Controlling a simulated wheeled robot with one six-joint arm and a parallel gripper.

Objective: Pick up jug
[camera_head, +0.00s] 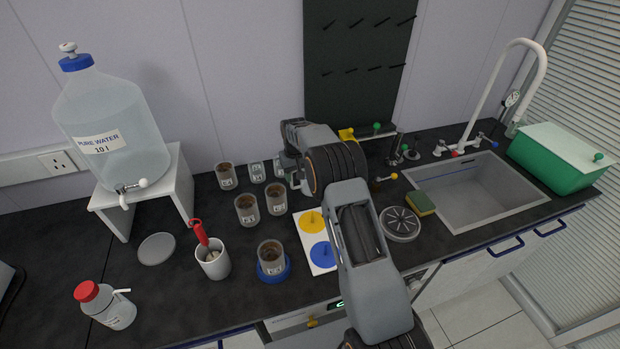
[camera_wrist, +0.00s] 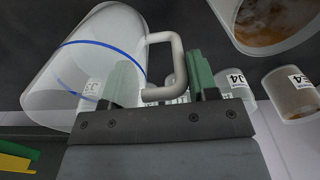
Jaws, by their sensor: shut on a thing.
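The jug (camera_wrist: 85,62) is a clear vessel with a blue line around it and a pale grey handle (camera_wrist: 178,62). In the wrist view it lies at the upper left, looking tilted in that picture. My gripper (camera_wrist: 163,85) has green fingers at the handle and is shut on the jug by it. In the head view my arm covers the gripper and most or all of the jug, so I cannot tell there whether it is off the counter.
Brown-filled beakers (camera_head: 246,209) stand left of my arm, one on a blue disc (camera_head: 274,276). A white cup (camera_head: 212,262) holds a red-handled tool. The water tank (camera_head: 115,120) is at left, the sink (camera_head: 480,190) at right. Labelled jars (camera_wrist: 292,95) are close in the wrist view.

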